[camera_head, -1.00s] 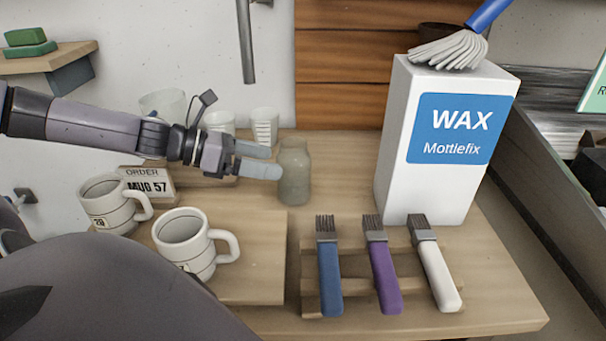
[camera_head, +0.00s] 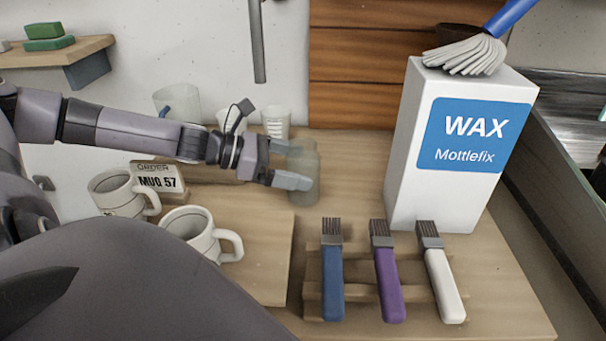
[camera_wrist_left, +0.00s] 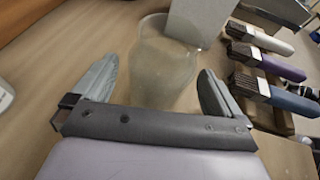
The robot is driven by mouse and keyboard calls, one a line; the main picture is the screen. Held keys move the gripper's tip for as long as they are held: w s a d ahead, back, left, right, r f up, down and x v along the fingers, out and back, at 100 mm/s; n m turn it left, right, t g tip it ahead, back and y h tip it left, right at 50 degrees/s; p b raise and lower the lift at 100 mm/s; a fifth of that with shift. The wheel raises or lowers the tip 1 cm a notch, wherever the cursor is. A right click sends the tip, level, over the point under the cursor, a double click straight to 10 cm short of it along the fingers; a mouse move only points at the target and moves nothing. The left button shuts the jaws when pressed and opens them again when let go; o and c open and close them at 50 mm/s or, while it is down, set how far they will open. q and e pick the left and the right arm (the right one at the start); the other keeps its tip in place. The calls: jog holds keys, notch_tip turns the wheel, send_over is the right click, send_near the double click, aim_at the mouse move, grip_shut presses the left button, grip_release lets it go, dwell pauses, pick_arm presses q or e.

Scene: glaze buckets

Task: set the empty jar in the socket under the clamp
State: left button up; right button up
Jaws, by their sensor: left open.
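A clear, greyish glass jar (camera_head: 307,180) stands upright on the wooden table, left of the white WAX box. It looks empty. My left gripper (camera_head: 293,166) reaches it from the left, open, with one finger on the near side and one on the far side of the jar. In the left wrist view the jar (camera_wrist_left: 163,70) stands between the two spread fingers, with a gap visible on each side. The far finger is partly hidden behind the jar in the head view. I cannot make out a socket or clamp. My right gripper is not in view.
The WAX box (camera_head: 455,155) stands right of the jar, a mop-like brush (camera_head: 470,54) on top. Several brushes, including a blue one (camera_head: 332,275), lie on a rack in front. Mugs (camera_head: 195,232) and an order card (camera_head: 158,178) stand left; clear cups (camera_head: 275,122) stand behind.

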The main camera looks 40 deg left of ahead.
pick_arm(q)
jog(key=shift+w+d+f+b, duration=0.4)
jog(key=shift+w+b, duration=0.05)
jog(key=shift+b, duration=0.3)
jog(key=shift+w+d+b, duration=0.2)
jog(key=shift+w+b, duration=0.1)
jog(key=shift+b, duration=0.05)
jog(key=c, duration=1)
jog(key=shift+r, duration=0.1)
jog(key=shift+c, duration=0.7)
jog(key=shift+r, duration=0.1)
